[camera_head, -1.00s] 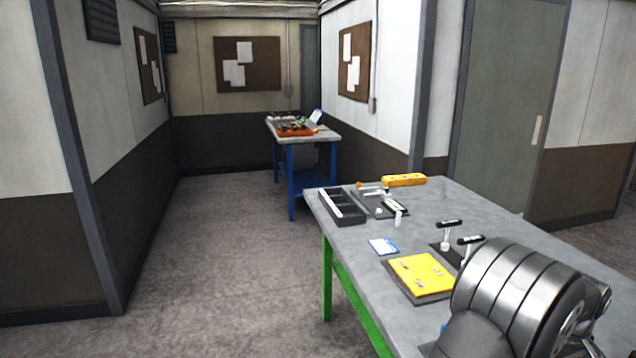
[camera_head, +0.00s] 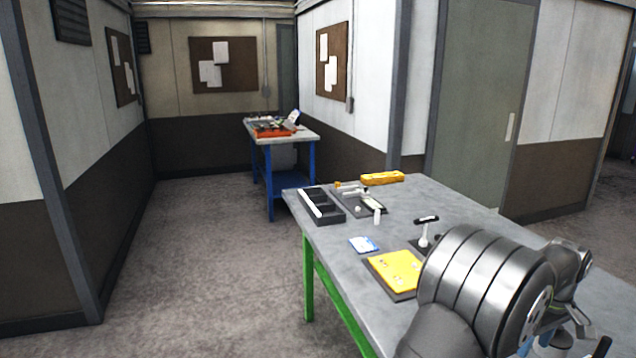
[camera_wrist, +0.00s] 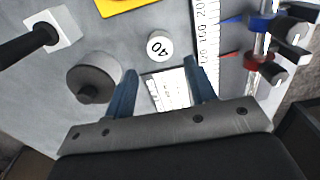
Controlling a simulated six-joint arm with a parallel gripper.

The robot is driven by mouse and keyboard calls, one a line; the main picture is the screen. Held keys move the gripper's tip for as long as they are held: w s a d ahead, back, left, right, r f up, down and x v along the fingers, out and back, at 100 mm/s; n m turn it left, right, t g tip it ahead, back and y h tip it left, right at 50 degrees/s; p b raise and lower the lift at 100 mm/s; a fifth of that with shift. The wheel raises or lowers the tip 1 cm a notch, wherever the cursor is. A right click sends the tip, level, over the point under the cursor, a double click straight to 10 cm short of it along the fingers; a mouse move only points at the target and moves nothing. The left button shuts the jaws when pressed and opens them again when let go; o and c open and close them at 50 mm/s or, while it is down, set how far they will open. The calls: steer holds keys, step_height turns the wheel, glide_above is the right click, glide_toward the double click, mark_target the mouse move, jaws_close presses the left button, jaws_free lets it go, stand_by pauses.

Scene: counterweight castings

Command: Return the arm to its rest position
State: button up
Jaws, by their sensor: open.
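My gripper (camera_wrist: 162,78) is in the wrist view, with two blue fingers spread apart and nothing held between them. Beyond the fingers, a white printed card (camera_wrist: 168,90) lies on the grey table. A grey cylinder with a dark knob (camera_wrist: 95,76) stands to the left of the fingers. In the head view my silver arm is bent over the table's near right part and hides what is behind it.
The grey table (camera_head: 410,215) holds a yellow plate (camera_head: 396,268), a blue-white card (camera_head: 364,245), a black divided tray (camera_head: 318,205) and a yellow bar (camera_head: 382,178). A second table (camera_head: 290,135) stands behind.

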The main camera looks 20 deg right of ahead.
steer(key=shift+f, duration=0.15)
steer(key=shift+f, duration=3.55)
step_height(320, 180, up, 8)
steer(key=shift+f, duration=0.2)
step_height(320, 180, down, 9)
steer(key=shift+r, duration=0.1)
step_height(320, 180, up, 8)
steer(key=shift+f, duration=0.15)
steer(key=shift+f, duration=0.15)
